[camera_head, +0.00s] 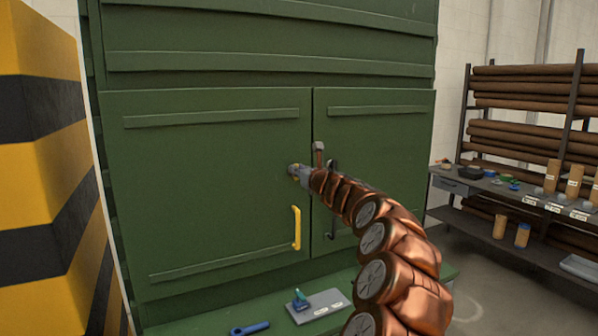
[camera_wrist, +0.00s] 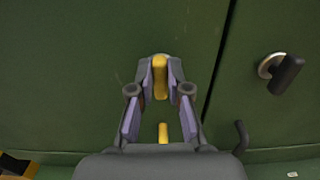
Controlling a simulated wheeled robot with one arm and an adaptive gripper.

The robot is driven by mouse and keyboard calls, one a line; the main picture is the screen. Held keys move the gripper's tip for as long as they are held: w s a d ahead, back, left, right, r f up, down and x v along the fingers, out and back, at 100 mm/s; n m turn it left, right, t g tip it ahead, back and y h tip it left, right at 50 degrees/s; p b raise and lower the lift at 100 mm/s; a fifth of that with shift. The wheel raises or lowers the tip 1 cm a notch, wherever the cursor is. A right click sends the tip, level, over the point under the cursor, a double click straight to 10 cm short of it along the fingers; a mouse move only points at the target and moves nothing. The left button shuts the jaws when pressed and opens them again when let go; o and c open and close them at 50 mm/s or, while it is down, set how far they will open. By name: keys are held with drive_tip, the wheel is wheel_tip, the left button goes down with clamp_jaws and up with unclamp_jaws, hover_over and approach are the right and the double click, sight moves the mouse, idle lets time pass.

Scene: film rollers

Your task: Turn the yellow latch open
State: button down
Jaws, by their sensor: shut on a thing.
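The yellow latch (camera_wrist: 160,76) is on the left door of the green cabinet, near the seam between the doors. In the wrist view it stands upright between my fingers. My gripper (camera_wrist: 160,88) is shut on it, one finger on each side.
The right door carries a dark latch (camera_wrist: 286,74) and a black handle (camera_wrist: 240,137). A green ledge below holds a grey plate (camera_head: 318,306) and a blue tool (camera_head: 250,328). A striped yellow-black pillar (camera_head: 40,190) stands left; a shelf with rolls (camera_head: 520,130) stands right.

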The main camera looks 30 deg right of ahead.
drive_tip(key=shift+n, duration=0.3)
drive_tip(key=shift+a+f+n+b, duration=0.25)
drive_tip(key=shift+n+b, duration=1.7)
drive_tip(key=shift+n, duration=0.7)
drive_tip(key=shift+a+f+n+b, duration=0.25)
drive_tip(key=shift+n+b, duration=1.7)
drive_tip(key=shift+n, duration=0.65)
drive_tip(key=shift+a+f+n+b, duration=0.15)
drive_tip(key=shift+a+n+b, duration=0.1)
drive_tip(key=shift+n+b, duration=2.05)
drive_tip(key=shift+n, duration=0.55)
drive_tip(key=c, duration=1.1)
unclamp_jaws()
drive_tip(key=shift+w, duration=0.1)
drive_tip(key=shift+c, duration=0.2)
